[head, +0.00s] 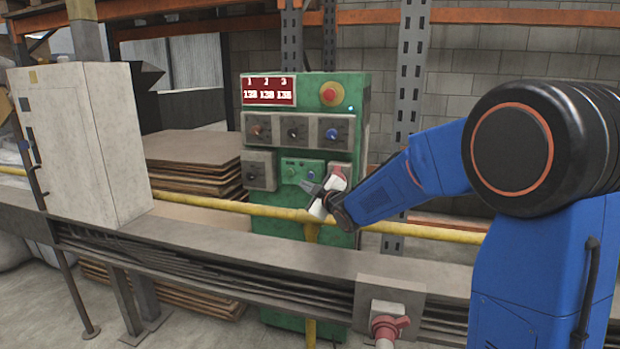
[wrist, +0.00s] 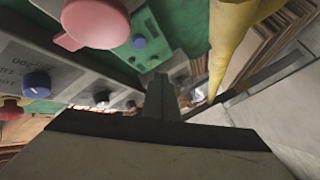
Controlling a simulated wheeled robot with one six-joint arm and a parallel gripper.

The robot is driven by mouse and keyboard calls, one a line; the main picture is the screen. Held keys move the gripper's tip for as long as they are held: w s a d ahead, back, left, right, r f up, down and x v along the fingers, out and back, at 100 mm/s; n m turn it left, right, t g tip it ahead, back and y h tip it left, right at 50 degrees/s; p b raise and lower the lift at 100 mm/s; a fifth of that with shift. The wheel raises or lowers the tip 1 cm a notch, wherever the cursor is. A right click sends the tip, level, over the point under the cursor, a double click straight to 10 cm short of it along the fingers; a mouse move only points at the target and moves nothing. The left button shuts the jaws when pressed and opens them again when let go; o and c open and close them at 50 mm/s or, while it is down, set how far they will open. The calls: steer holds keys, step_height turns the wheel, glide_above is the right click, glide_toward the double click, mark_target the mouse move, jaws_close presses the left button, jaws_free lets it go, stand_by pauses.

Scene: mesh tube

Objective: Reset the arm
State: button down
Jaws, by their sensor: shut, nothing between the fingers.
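My blue arm (head: 385,190) reaches in from the right in the head view. My gripper (head: 308,187) is at its end, in front of the lower part of a green control cabinet (head: 275,220). The fingers are shut with nothing between them and point left. In the wrist view the shut fingers (wrist: 160,98) show at the middle.
A yellow pipe (head: 275,212) runs across just below the gripper. A grey rail (head: 240,245) stands in front of the cabinet. A grey box (head: 80,140) is at left. Stacked boards (head: 195,150) lie behind. A red emergency button (head: 331,94) is high on the cabinet.

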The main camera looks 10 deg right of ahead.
stand_by(0.3)
steer(key=s+d+f+m+g+h, duration=0.1)
steer(key=s+d+m+g+h, duration=0.2)
steer(key=s+d, duration=0.5)
steer(key=s+d+f+m+g+h, duration=0.1)
steer(key=s+d+m+g+h, duration=0.2)
steer(key=s, duration=1)
steer(key=s+d+f+m+g, duration=0.1)
steer(key=s+f+m, duration=0.1)
steer(key=s, duration=0.8)
steer(key=s+f+m+g, duration=0.2)
steer(key=s+f+m, duration=0.1)
steer(key=s, duration=0.8)
steer(key=s+d+f+m+g, duration=0.1)
steer(key=s+f, duration=0.3)
steer(key=s, duration=0.6)
steer(key=shift+s+d+f+m+g, duration=0.3)
steer(key=shift+d+f+m+g, duration=0.1)
steer(key=shift+m+g, duration=0.35)
